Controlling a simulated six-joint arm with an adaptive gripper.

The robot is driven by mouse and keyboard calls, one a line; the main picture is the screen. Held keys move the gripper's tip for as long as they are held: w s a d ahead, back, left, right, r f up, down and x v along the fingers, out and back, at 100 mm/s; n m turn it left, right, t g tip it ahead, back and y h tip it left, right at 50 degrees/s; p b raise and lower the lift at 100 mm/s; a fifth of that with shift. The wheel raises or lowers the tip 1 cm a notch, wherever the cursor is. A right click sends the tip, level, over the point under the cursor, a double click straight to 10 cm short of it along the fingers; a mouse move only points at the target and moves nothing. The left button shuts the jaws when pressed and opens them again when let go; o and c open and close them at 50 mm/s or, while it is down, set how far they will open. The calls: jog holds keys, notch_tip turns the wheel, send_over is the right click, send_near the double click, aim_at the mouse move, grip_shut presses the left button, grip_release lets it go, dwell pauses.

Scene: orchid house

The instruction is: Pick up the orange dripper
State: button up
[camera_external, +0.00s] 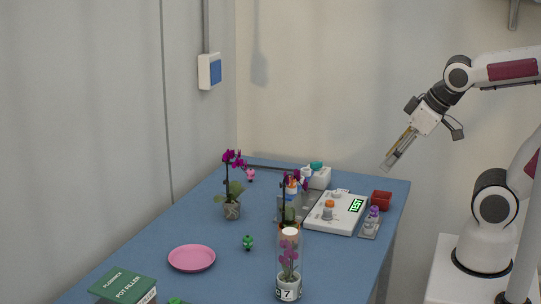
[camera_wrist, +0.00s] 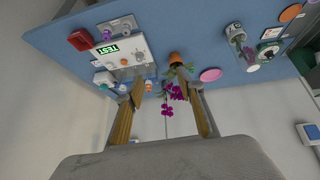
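An orange-topped piece that looks like the orange dripper (camera_external: 328,209) stands on the white panel box marked TEST (camera_external: 320,222). In the wrist view a small orange piece (camera_wrist: 123,62) shows on that same box. A similar purple-topped piece (camera_external: 373,214) stands on a small grey tray to its right. My gripper (camera_external: 389,164) is high in the air, to the right of and above the box, well apart from everything. In the wrist view its two fingers (camera_wrist: 166,91) are spread wide with nothing between them.
A red tray (camera_external: 381,199) is behind the purple piece. A pink plate (camera_external: 191,258) lies front left. The air around my gripper is clear.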

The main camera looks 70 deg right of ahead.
jog(key=w+d+f+t+h, duration=0.2)
jog(key=w+d+f+t, duration=0.1)
jog(key=w+d, duration=0.95)
jog(key=w+f+n+t, duration=0.1)
jog(key=w+f, duration=0.2)
jog(key=w, duration=0.3)
jog(key=n+t+y, duration=0.1)
jog(key=t+y, duration=0.2)
jog(key=y, duration=0.2)
send_near(292, 185)
jog(key=shift+w+d+r, duration=0.15)
jog(key=shift+w+d, duration=0.25)
jog(key=shift+w, duration=0.1)
jog(key=shift+x, duration=1.25)
jog(key=shift+w, duration=0.2)
jog(key=shift+x, duration=2.45)
jog(key=shift+d, duration=0.1)
